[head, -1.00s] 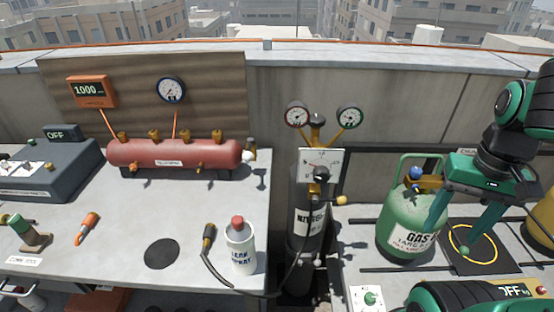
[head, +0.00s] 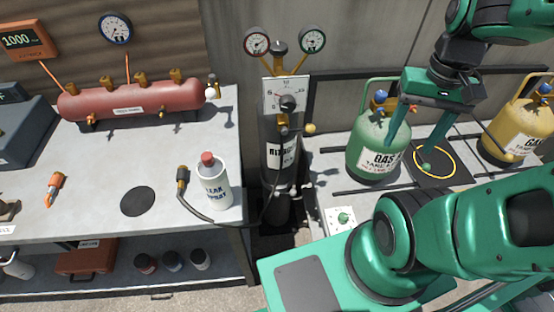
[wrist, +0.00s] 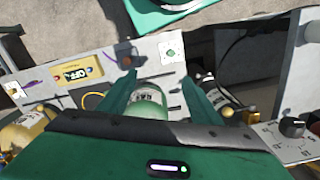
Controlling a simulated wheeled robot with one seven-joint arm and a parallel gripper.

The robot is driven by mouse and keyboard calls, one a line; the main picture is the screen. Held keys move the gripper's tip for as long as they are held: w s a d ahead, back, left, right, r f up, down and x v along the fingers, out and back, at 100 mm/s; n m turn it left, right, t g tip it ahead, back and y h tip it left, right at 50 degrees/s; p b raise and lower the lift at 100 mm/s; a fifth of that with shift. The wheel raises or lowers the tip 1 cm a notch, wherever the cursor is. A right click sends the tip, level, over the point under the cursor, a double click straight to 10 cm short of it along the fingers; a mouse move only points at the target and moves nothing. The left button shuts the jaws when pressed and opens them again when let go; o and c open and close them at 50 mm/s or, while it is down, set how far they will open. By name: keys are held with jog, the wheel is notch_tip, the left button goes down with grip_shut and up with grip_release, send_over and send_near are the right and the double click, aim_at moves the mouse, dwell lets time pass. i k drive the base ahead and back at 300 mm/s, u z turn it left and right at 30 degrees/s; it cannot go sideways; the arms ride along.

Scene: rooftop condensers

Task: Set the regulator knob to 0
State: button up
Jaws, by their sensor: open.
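The regulator knob (head: 288,102) is a black round knob on a white dial plate (head: 270,95) with printed numbers, in front of the dark nitrogen cylinder (head: 281,153). Its exact setting is too small to read surely. In the wrist view the knob (wrist: 292,127) shows at the right edge on its white plate (wrist: 272,133). My gripper (head: 412,152) is open and empty, well to the right of the knob, above the right bench beside the green gas cylinder (head: 370,143). In the wrist view my gripper's fingers (wrist: 155,92) are spread, with the green cylinder showing between them.
Two gauges (head: 257,42) (head: 313,40) stand above the dial plate. A yellow cylinder (head: 512,125) stands at far right. A small green knob (head: 343,218) sits on the right bench's front.

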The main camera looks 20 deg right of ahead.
aim_at(287, 103)
jog(key=u, duration=0.05)
jog(key=k, duration=2)
jog(key=z, duration=0.4)
jog(key=i, duration=1)
jog(key=u, duration=0.05)
